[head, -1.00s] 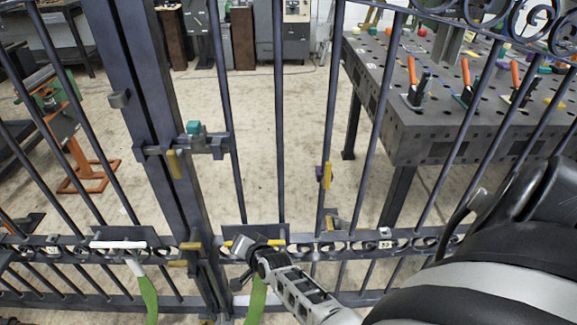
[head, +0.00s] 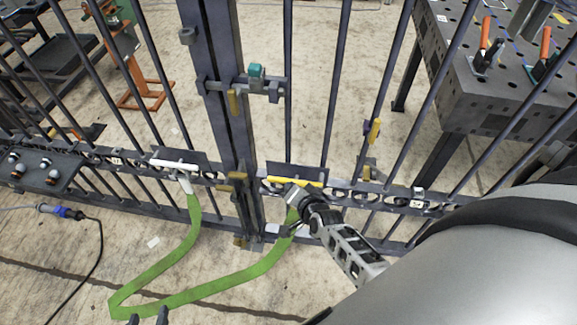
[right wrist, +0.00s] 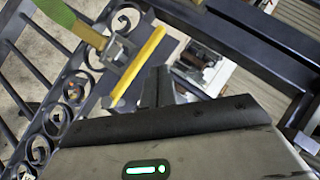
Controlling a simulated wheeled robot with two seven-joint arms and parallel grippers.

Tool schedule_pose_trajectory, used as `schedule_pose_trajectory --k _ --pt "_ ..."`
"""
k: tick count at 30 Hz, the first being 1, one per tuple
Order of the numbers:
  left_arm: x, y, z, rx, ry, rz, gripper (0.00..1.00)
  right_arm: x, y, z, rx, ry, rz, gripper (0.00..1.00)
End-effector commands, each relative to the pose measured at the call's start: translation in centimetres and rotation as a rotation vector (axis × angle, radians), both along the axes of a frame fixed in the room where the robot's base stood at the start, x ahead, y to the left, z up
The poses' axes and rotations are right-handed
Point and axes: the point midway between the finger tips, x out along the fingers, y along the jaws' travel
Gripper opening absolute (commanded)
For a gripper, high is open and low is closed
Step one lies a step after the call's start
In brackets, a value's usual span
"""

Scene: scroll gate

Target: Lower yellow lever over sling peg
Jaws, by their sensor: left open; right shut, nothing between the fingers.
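The yellow lever (head: 294,181) is a bar on the gate's right leaf, along the middle rail. In the right wrist view the yellow lever (right wrist: 138,66) runs diagonally beside a grey bracket (right wrist: 117,50). The green sling (head: 190,295) hangs in a loop from the white bar (head: 174,163) on the left leaf to the right leaf. Its right end meets the bracket by the lever; the peg cannot be made out. My right gripper (head: 298,194) is shut and empty, close beside the lever. It also shows in the right wrist view (right wrist: 161,88). My left gripper (head: 148,317) is open at the bottom edge.
The gate's central post (head: 213,85) carries a latch with a teal knob (head: 256,71). A perforated worktable (head: 470,75) with clamps stands beyond the gate. The floor under the sling is mostly clear.

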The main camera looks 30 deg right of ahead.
Motion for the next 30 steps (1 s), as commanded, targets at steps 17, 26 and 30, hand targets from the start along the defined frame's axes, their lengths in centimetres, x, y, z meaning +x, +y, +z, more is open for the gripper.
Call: schedule_pose_trajectory --k 17,26,30 --pt "-0.1 0.1 0.1 0.002 0.003 0.000 0.44 -3.9 0.3 2.3 0.000 -0.003 -0.002 0.00" --pt "-0.1 0.1 0.1 0.002 0.003 0.000 0.44 -3.8 0.3 2.3 0.000 -0.004 -0.001 0.00" --pt "-0.1 0.1 0.1 0.002 0.003 0.000 0.44 -3.9 0.5 2.6 -0.011 0.003 0.016 0.00"
